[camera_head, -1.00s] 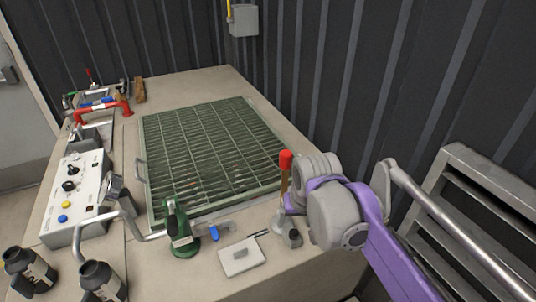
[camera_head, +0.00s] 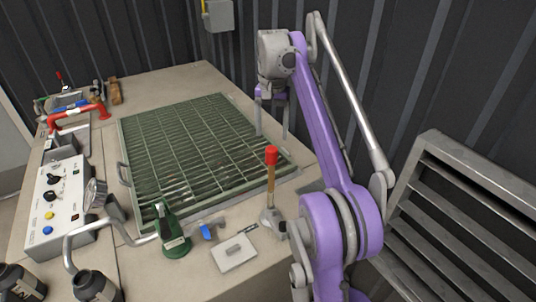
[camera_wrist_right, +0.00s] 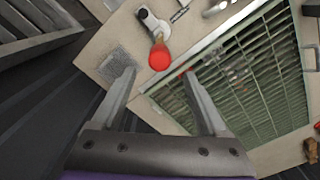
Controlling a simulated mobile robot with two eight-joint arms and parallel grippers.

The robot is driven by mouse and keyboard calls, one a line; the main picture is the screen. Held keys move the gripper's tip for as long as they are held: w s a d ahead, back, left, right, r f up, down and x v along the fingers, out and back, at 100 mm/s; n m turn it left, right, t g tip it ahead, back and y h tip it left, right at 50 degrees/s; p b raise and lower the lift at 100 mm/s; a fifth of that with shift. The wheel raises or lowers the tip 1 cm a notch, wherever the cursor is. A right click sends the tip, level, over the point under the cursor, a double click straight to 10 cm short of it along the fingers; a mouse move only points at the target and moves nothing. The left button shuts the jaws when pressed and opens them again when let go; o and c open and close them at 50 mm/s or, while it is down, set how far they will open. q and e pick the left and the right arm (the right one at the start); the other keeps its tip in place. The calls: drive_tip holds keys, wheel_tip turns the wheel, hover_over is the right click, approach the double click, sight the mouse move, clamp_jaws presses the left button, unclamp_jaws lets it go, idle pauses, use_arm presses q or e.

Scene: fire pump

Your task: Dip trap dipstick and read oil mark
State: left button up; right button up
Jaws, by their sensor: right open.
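A dipstick with a red grip (camera_head: 271,156) and a brass-coloured stem (camera_head: 270,184) stands upright in a small grey fitting (camera_head: 270,218) at the bench's right front. Its lower end is hidden in the fitting. My right gripper (camera_head: 272,118) is open and empty, pointing down beyond and above the dipstick, over the right part of the green grate (camera_head: 125,130). In the right wrist view, the red grip (camera_wrist_right: 160,57) shows beyond and between the spread fingers (camera_wrist_right: 160,76), apart from them. No oil mark can be read. My left gripper is not in view.
Corrugated wall (camera_head: 330,50) and louvred panel (camera_head: 455,200) bound the right.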

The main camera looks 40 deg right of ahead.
sight(272, 148)
wheel_tip(272, 148, down, 8)
drive_tip(key=shift+s+r+b, duration=0.1)
drive_tip(key=shift+r+b, duration=0.05)
drive_tip(key=shift+b, duration=0.55)
drive_tip(key=shift+f, duration=0.55)
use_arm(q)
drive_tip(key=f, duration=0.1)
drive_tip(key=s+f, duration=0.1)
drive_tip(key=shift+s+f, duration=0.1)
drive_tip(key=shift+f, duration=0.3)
use_arm(e)
clamp_jaws()
